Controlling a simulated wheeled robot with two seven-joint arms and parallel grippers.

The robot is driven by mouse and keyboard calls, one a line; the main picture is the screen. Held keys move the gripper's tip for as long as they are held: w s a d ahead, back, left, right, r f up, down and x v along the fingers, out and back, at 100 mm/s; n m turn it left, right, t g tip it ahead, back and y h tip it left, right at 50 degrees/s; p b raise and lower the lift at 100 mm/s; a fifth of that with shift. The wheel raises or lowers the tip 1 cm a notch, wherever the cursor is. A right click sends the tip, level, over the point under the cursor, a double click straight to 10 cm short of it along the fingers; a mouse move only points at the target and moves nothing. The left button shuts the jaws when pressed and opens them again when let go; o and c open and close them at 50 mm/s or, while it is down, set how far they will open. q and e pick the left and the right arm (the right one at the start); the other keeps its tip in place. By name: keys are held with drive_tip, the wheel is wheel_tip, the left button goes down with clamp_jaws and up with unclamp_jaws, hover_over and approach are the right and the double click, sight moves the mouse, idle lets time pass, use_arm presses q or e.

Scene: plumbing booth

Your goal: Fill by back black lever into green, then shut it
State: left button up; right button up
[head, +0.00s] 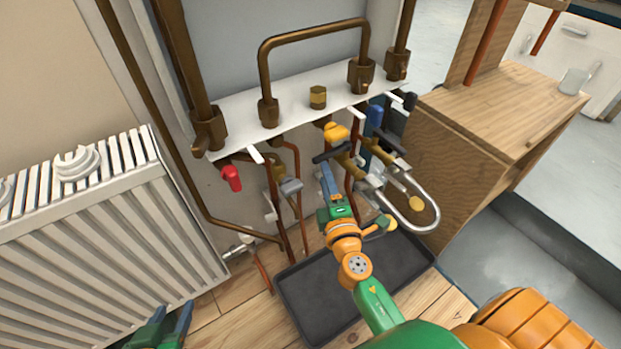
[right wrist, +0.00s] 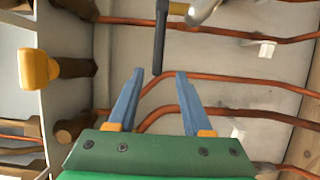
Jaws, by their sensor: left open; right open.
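A black lever (head: 333,151) sits on a brass valve under the white manifold board, just past the fingertips of my right gripper (head: 326,168). In the right wrist view this black lever (right wrist: 160,38) points down between the spread fingers of my right gripper (right wrist: 157,72), which are open and empty. A second black lever (head: 393,144) is further right, by the silver loop hose (head: 428,222). I cannot tell from these views which lever counts as the back one. My left gripper (head: 172,314) is open and empty at the bottom left. No green gauge zone is visible.
A yellow handle (head: 336,133) and a blue handle (head: 374,116) crowd the valves. A red handle (head: 231,178) hangs at left. Copper pipes run behind my right gripper. A black tray (head: 310,300) lies below; a radiator (head: 90,225) and wooden cabinet (head: 470,150) flank the area.

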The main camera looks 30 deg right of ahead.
sight(320, 156)
drive_tip(key=x, duration=0.6)
drive_tip(key=shift+w+d+r, duration=0.15)
drive_tip(key=shift+w+r, duration=0.05)
drive_tip(key=shift+w, duration=0.1)
clamp_jaws()
idle(0.9)
